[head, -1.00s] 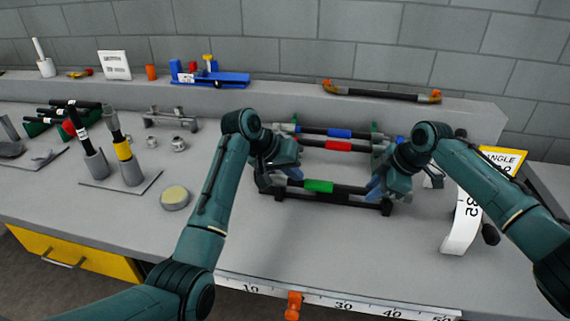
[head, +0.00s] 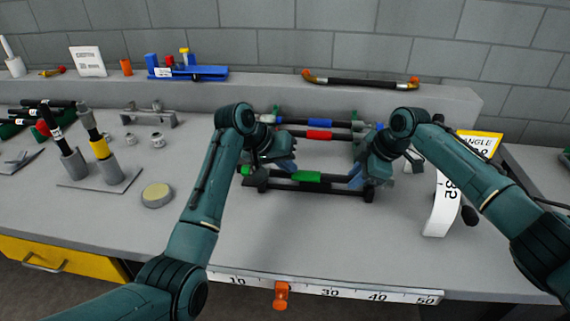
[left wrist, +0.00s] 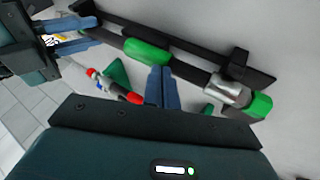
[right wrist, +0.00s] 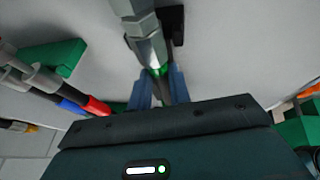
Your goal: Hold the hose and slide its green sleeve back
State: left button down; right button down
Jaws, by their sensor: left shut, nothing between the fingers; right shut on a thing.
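The hose (head: 335,183) lies in a low black rack on the bench, with its green sleeve (head: 306,176) near the middle. The sleeve also shows in the left wrist view (left wrist: 147,52). A silver fitting (left wrist: 229,89) and a green end piece (left wrist: 261,105) are at the hose's left end. My left gripper (head: 288,164) is shut and empty, just behind the hose and left of the sleeve; its fingertips (left wrist: 160,72) appear close beside the hose. My right gripper (head: 356,177) is shut on the hose, right of the sleeve. Its fingers partly hide the grip in the right wrist view (right wrist: 159,88).
Behind lie a hose with a red sleeve (head: 319,135) and one with a blue sleeve (head: 319,123). A yellow sign (head: 481,143) and a white curled strip (head: 440,208) stand at the right. The bench in front is clear back from the ruler (head: 350,292).

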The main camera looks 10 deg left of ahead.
jog(key=shift+r, duration=0.1)
pick_arm(q)
jog(key=a+f+v, duration=0.1)
jog(key=v, duration=1)
pick_arm(e)
jog(key=shift+a, duration=0.1)
pick_arm(q)
jog(key=x, duration=1)
jog(key=shift+w, duration=0.2)
jog(key=shift+d, duration=1.1)
jog(key=shift+a+r, duration=0.1)
jog(key=shift+r, duration=0.05)
jog(key=v, duration=1)
